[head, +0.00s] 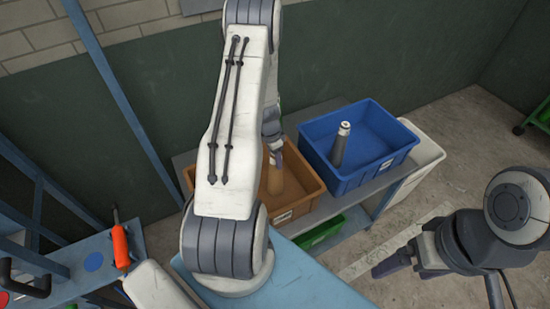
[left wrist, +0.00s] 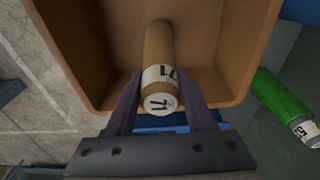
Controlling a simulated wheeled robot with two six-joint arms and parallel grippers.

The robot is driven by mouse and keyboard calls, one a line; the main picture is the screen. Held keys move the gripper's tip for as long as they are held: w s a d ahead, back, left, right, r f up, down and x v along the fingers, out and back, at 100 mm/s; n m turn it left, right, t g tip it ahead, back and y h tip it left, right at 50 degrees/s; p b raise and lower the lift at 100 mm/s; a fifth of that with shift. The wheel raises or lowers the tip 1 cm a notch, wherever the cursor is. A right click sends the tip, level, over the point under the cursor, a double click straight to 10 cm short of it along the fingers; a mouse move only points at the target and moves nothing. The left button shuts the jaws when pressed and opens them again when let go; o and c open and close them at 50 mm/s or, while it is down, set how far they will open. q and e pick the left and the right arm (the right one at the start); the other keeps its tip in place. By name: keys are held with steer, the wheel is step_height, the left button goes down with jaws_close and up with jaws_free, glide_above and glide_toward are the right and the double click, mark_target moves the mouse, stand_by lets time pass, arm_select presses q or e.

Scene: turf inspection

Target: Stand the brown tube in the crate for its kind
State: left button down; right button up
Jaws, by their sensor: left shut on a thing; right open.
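The brown tube (head: 275,182) is inside the orange-brown crate (head: 301,204), roughly upright in the head view. My left gripper (head: 274,156) is shut on its upper end. In the left wrist view, the brown tube (left wrist: 159,45) has a pale label and end marked 71, between the two fingers (left wrist: 159,95). The crate (left wrist: 240,50) surrounds it there; whether the tube's foot touches the floor I cannot tell. My left arm hides part of the crate in the head view. My right gripper (head: 392,264) is open and empty, low at the right.
A blue crate (head: 377,170) holding a dark grey tube (head: 340,147) stands to the right of the brown crate. A white bin (head: 425,160) is beyond it. A green crate (head: 320,232) sits lower down. A green tube (left wrist: 280,100) lies outside the brown crate.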

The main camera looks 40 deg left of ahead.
arm_select(q)
steer(key=shift+c, duration=1.3)
jaws_free()
steer(key=shift+r+p, duration=0.25)
steer(key=shift+p, duration=0.05)
steer(key=r+b, duration=0.1)
steer(key=r, duration=0.3)
steer(key=s+r+b, duration=0.1)
steer(key=r, duration=0.2)
steer(key=r+b, duration=0.1)
steer(key=r, duration=0.3)
steer(key=shift+s+a+r, duration=0.2)
steer(key=shift+a+r, duration=0.05)
steer(key=shift+r, duration=0.05)
